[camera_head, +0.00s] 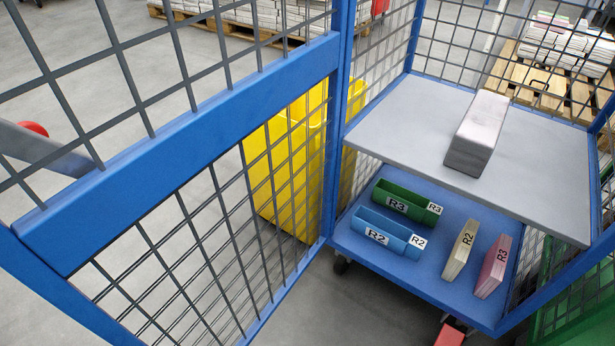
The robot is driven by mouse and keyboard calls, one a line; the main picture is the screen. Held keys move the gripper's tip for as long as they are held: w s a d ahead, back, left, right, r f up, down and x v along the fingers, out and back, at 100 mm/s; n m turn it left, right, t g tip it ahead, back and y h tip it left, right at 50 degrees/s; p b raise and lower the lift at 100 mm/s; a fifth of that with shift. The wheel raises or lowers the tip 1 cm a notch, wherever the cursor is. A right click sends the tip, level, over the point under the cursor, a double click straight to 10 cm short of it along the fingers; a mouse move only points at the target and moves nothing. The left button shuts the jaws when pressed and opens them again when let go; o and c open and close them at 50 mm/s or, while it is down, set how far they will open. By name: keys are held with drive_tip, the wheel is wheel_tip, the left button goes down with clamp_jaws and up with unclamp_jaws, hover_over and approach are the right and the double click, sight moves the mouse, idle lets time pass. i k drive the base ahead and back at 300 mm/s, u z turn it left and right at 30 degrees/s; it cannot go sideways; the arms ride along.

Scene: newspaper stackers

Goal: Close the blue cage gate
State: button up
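The blue cage gate (200,132) has a blue frame with dark wire mesh. It stands open, swung out toward the camera on the left, and joins the cage at the blue upright post (338,130). The blue cage trolley (408,262) has its front open, with a grey upper shelf (410,115) and a blue lower deck. The gate's near end runs out of the picture at the lower left. My gripper is not seen. A grey bar with a red round part (35,128) shows behind the mesh at the left; I cannot tell what it is.
A grey-white block (478,135) lies on the upper shelf. A green R3 bin (405,202), a blue R2 bin (388,233), and R2 (461,250) and R3 (493,267) blocks are on the lower deck. Yellow bins (290,165) stand behind the gate. Pallets with paper stacks (555,85) are farther back.

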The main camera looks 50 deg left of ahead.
sight(41, 248)
drive_tip(key=z, duration=1.15)
drive_tip(key=k, duration=2)
drive_tip(key=u, duration=1.7)
